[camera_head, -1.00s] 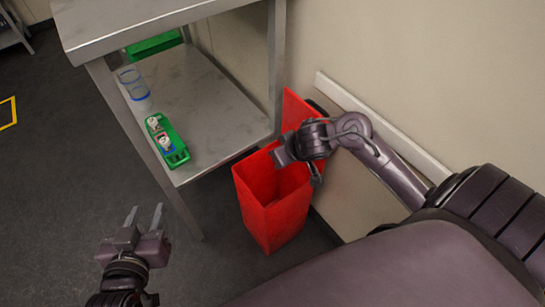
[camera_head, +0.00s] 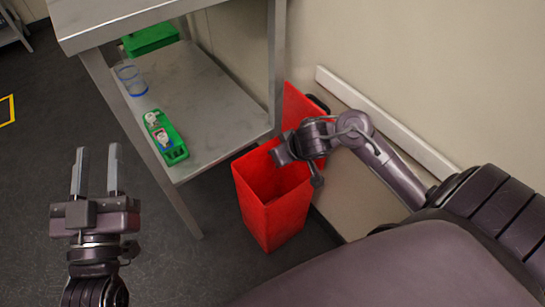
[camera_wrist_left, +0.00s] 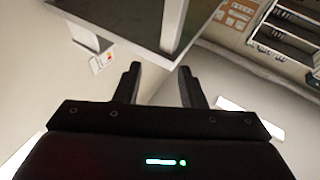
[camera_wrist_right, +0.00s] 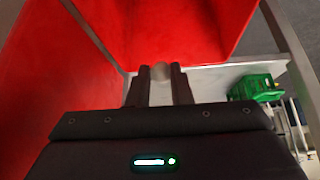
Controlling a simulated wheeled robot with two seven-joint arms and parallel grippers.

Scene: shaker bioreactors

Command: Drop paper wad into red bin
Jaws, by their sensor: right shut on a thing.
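The red bin (camera_head: 268,218) stands on the floor beside the metal table, its top open and its lid raised at the back. My right gripper (camera_head: 281,156) is above the bin's opening. In the right wrist view, my right gripper (camera_wrist_right: 160,82) is shut on a small greyish paper wad (camera_wrist_right: 160,71), with the red bin's walls (camera_wrist_right: 195,30) around and beyond it. The wad is hidden in the head view. My left gripper (camera_head: 97,160) is open and empty over the floor at the left; its spread fingers also show in the left wrist view (camera_wrist_left: 160,85).
The metal table (camera_head: 215,110) has a lower shelf with a green rack (camera_head: 168,140) holding small containers and a clear blue-rimmed vessel (camera_head: 131,78). A table leg stands close to the bin. The wall is just behind the bin.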

